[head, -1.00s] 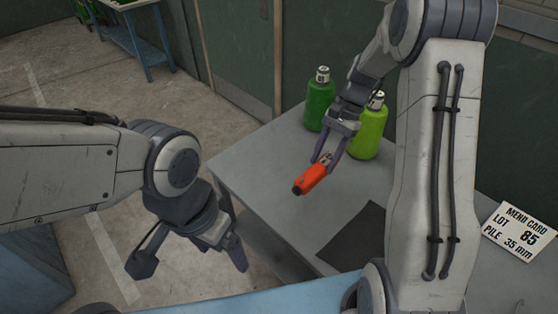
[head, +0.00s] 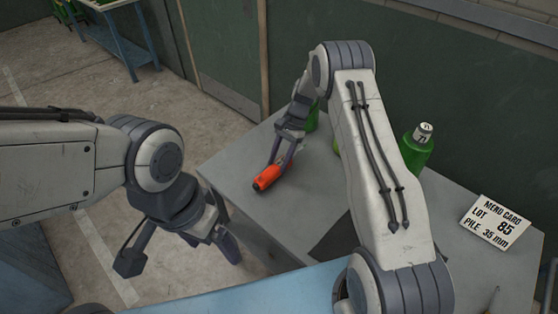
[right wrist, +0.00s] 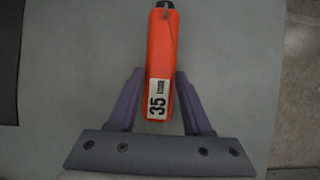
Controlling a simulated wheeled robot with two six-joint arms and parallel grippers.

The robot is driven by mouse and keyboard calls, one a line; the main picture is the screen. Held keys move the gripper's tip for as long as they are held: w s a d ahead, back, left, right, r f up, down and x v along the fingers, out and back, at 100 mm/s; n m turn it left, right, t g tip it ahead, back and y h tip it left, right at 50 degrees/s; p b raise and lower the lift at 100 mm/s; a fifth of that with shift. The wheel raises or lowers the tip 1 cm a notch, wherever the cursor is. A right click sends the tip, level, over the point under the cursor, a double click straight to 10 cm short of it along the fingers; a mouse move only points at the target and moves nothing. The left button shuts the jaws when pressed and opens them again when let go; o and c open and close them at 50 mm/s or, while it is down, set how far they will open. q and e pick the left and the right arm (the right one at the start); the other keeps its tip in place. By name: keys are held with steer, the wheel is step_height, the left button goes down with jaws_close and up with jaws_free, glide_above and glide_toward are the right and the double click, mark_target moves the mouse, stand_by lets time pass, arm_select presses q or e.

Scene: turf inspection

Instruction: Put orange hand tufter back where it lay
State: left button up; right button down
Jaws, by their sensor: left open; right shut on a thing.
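The orange hand tufter (head: 271,178) is over the left part of the grey table in the head view. My right gripper (head: 281,156) is shut on it. In the right wrist view the tufter (right wrist: 159,60) lies between the two fingers (right wrist: 159,98), its white label reading 35 near the gripper and its dark end pointing away. I cannot tell whether it touches the table. My left gripper (head: 232,250) is open and empty, left of the table's edge, over the floor.
The grey table (head: 232,166) holds a dark mat (head: 336,241), a mend card (head: 497,222) reading lot 85, pile 35 mm, and a green bottle (head: 418,150). A dark green bottle (head: 312,119) and a lime one are mostly hidden by my right arm. A blue surface (head: 240,300) lies in front.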

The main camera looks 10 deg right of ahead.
steer(key=shift+f, duration=0.45)
arm_select(q)
steer(key=shift+r, duration=0.35)
arm_select(e)
steer(key=shift+f, duration=0.25)
steer(key=c, duration=0.8)
jaws_free()
steer(key=shift+f, duration=0.15)
steer(key=o, duration=0.5)
steer(key=shift+c, duration=0.2)
